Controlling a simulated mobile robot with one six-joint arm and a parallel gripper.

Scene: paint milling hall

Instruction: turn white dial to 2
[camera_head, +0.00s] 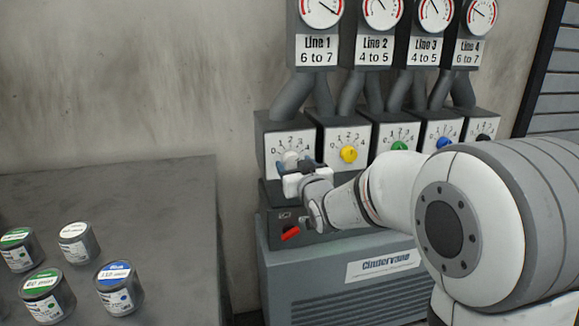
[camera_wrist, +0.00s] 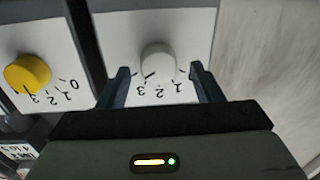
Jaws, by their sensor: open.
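The white dial (camera_head: 290,158) is on the leftmost control box, on a white plate numbered in an arc from 0 to 4. In the wrist view the white dial (camera_wrist: 158,58) appears upside down, with 1, 2 and 3 readable below it. I cannot tell which number its pointer marks. My gripper (camera_head: 292,178) is just in front of this plate, partly covering its lower part. In the wrist view my gripper (camera_wrist: 160,70) is open, one finger on each side of the dial, with gaps visible between fingers and dial.
The yellow dial (camera_head: 348,154) is close beside, then green (camera_head: 399,146), blue (camera_head: 443,143) and black (camera_head: 484,137) dials. Pipes and gauges (camera_head: 321,12) are above. A red switch (camera_head: 290,233) is below. Several paint cans (camera_head: 120,290) stand on the grey table (camera_head: 150,190) at left.

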